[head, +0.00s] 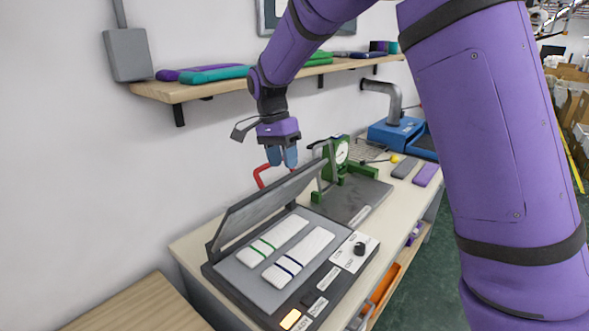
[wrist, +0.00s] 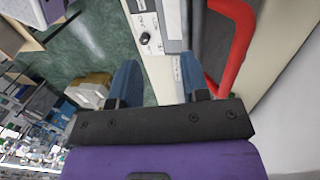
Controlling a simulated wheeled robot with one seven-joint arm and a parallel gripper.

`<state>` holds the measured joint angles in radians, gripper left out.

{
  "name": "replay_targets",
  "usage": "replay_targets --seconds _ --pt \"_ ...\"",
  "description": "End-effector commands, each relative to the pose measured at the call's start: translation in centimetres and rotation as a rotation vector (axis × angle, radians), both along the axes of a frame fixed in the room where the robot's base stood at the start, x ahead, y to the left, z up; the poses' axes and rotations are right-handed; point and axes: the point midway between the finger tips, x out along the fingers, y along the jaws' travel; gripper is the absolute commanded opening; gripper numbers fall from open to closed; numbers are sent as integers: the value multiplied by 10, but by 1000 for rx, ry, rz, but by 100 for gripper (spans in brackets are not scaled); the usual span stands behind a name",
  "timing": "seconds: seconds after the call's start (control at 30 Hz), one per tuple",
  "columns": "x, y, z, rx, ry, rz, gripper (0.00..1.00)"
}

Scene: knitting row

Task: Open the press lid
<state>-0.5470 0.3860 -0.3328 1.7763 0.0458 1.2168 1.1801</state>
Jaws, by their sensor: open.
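The press (head: 290,262) sits on the bench with its grey lid (head: 265,205) raised at a slant, hinged along the wall side. Two pale knitted strips, one with a green band (head: 272,240) and one with a blue band (head: 298,256), lie on its bed. A red handle (head: 259,177) shows just beyond the lid's upper edge; it also shows in the wrist view (wrist: 236,50). My gripper (head: 281,158) is open and empty above the lid's upper edge, fingers down. In the wrist view, its blue fingers (wrist: 160,78) are apart, with the handle to their right, not between them.
A green dial gauge (head: 341,152) stands on a dark plate behind the press. A wall shelf (head: 215,88) holds folded items above. A blue machine (head: 397,133) is at the far end. A wooden surface (head: 140,304) lies at lower left.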

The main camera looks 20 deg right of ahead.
Motion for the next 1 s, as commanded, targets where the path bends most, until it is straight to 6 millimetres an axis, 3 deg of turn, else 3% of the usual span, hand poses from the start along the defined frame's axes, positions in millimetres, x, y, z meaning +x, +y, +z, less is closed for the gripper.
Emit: replay_targets --seconds 0.2,0.4,0.83,1.0 --pt "-41 -4 4 1 1 2 42" --pt "-66 -6 7 0 1 1 42" --pt "-75 -7 7 0 0 0 42" --pt "-70 -13 3 -2 -18 7 5"
